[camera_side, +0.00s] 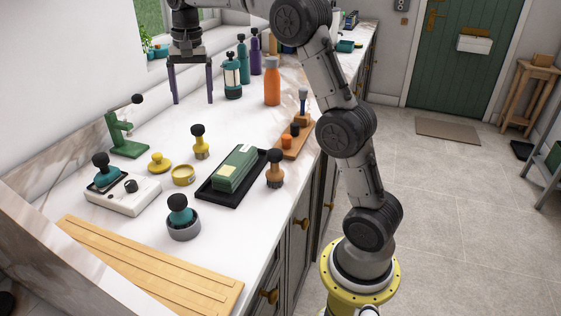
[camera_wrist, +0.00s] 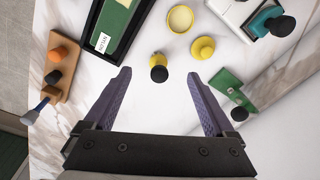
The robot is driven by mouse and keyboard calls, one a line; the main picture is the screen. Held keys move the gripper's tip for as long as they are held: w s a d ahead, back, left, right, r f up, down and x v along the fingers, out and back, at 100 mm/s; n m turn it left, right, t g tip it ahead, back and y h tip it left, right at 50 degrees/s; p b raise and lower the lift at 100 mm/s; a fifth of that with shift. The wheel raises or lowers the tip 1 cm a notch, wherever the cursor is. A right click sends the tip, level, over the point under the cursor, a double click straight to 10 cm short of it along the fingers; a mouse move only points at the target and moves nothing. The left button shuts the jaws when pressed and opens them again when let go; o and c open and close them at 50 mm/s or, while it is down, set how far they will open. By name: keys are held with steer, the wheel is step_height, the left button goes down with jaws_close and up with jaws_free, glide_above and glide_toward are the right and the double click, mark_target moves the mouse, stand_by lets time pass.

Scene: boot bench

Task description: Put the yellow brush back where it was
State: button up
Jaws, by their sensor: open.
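The yellow brush (camera_side: 200,148), with a black round knob on top, stands upright on the white marble counter. In the wrist view the brush (camera_wrist: 159,68) shows from above, ahead of the fingertips and roughly centred between them. A yellow open tin or ring (camera_side: 183,174) and a low yellow knobbed lid-like piece (camera_side: 159,162) sit close by; the wrist view shows both, the ring (camera_wrist: 181,18) and the knobbed piece (camera_wrist: 203,47). My gripper (camera_side: 192,98) is open and empty, fingers pointing down, above the counter and apart from the brush.
A black tray (camera_side: 213,198) with a green box lies beside the brush, with a brown brush (camera_side: 274,172) nearby. Bottles (camera_side: 272,82) stand farther back.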

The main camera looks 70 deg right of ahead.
steer(key=s+a+n+t, duration=0.2)
steer(key=s+a+n, duration=0.3)
steer(key=s, duration=0.6)
steer(key=s+a+n+t, duration=0.1)
steer(key=s+a+n, duration=0.3)
steer(key=s+a, duration=0.5)
steer(key=s+f+n+t, duration=0.1)
steer(key=s+f+n, duration=0.2)
steer(key=s, duration=0.7)
step_height(320, 180, down, 3)
steer(key=shift+a+r+t, duration=0.15)
steer(key=shift+a+t, duration=0.1)
steer(key=shift+t, duration=0.05)
